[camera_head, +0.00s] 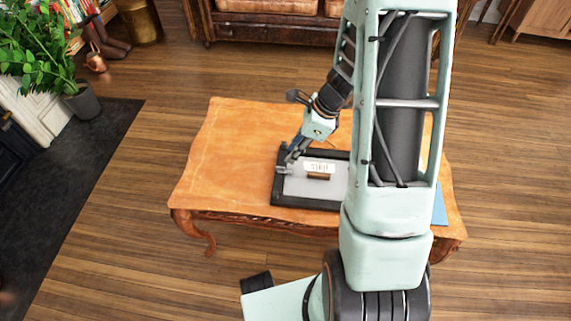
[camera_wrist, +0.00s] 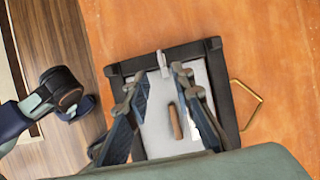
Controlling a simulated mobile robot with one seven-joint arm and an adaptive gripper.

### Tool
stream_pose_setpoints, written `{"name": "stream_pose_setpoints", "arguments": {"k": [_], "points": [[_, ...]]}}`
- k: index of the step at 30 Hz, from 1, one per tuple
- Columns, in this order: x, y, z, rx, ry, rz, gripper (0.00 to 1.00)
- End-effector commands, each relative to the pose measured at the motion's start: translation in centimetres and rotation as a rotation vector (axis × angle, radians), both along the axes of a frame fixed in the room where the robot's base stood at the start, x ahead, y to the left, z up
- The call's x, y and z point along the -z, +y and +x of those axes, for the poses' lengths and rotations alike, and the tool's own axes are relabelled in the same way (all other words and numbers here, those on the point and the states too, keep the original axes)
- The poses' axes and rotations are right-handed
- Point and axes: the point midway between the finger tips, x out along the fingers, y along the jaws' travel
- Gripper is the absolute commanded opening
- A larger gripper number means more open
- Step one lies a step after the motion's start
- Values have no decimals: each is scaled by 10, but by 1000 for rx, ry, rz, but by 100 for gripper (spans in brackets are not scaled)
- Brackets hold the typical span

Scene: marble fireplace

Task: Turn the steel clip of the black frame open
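The black frame (camera_head: 277,185) lies flat on the wooden table with a grey panel inside; it also shows in the wrist view (camera_wrist: 226,100). The steel clip (camera_wrist: 163,63) sits on the frame's short side, at the top of the wrist view, reaching from the black border onto the panel. In the head view the clip (camera_head: 284,169) is small, at the frame's left side. My gripper (camera_wrist: 159,73) is open, its two fingers apart over the panel, tips pointing at the clip. The clip shows roughly between the tips. I cannot tell whether they touch. My gripper (camera_head: 290,157) comes from above in the head view.
A brown wooden piece (camera_wrist: 175,121) and a white label (camera_head: 319,166) are on the panel. A brass wire loop (camera_wrist: 247,103) lies beside the frame. A blue flat thing (camera_head: 440,207) is at the table's right. The table (camera_head: 225,150) is clear left of the frame.

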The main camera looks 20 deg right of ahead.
Motion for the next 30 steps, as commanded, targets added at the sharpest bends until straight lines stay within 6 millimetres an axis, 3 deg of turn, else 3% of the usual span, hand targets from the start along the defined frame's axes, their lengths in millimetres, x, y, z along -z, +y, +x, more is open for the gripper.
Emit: {"name": "stream_pose_setpoints", "arguments": {"k": [1,6,12,24,30], "points": [[15,4,1,-3,2,1,22],[45,15,6,-3,1,-1,22],[68,24,11,-2,-1,-3,22],[73,28,13,-2,-2,-3,22],[73,27,12,-2,-2,-3,3]]}}
